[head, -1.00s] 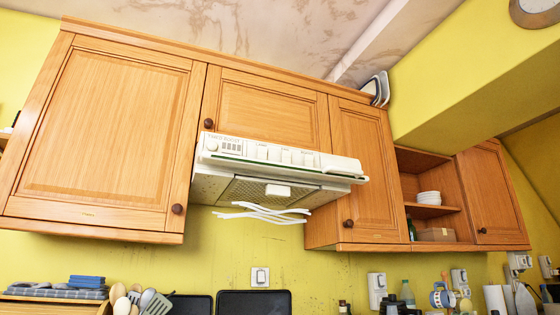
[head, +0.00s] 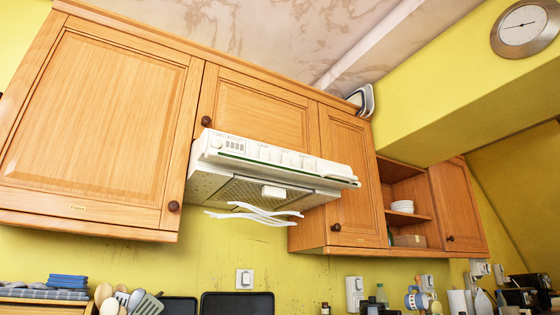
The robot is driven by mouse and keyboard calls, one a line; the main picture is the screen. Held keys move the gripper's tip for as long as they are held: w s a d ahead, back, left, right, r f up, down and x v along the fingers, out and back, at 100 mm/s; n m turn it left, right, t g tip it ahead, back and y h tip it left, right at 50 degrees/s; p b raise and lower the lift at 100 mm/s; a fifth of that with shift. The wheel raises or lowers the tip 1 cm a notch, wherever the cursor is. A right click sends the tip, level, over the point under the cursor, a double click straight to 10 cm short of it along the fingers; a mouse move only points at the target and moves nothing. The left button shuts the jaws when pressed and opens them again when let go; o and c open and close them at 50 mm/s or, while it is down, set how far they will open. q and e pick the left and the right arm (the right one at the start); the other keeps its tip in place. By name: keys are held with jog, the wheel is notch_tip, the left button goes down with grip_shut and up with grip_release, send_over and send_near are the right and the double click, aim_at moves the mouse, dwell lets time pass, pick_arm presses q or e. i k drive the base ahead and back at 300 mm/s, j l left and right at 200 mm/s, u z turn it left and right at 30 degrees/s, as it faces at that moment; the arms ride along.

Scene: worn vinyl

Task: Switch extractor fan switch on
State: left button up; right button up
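A white extractor fan hood (head: 270,167) hangs under the middle wall cabinet, with a row of pale switches and a dial on its front strip. White strips hang below its grille. A white wall switch (head: 244,279) is on the yellow wall below the hood; whether it is the fan's switch, and whether it is on or off, I cannot tell. More white switch boxes (head: 354,292) are on the wall at lower right. Neither of my grippers shows in the head view.
Wooden cabinets (head: 100,125) with dark knobs line the wall on both sides of the hood. Below are dark upright panels (head: 237,303), wooden and slotted utensils (head: 125,300) and blue folded cloths (head: 67,282). Bottles and a paper roll (head: 457,302) stand at lower right. A round clock (head: 525,27) hangs upper right.

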aim_at(286, 158)
jog(key=l+u, duration=0.45)
jog(key=l, duration=2.2)
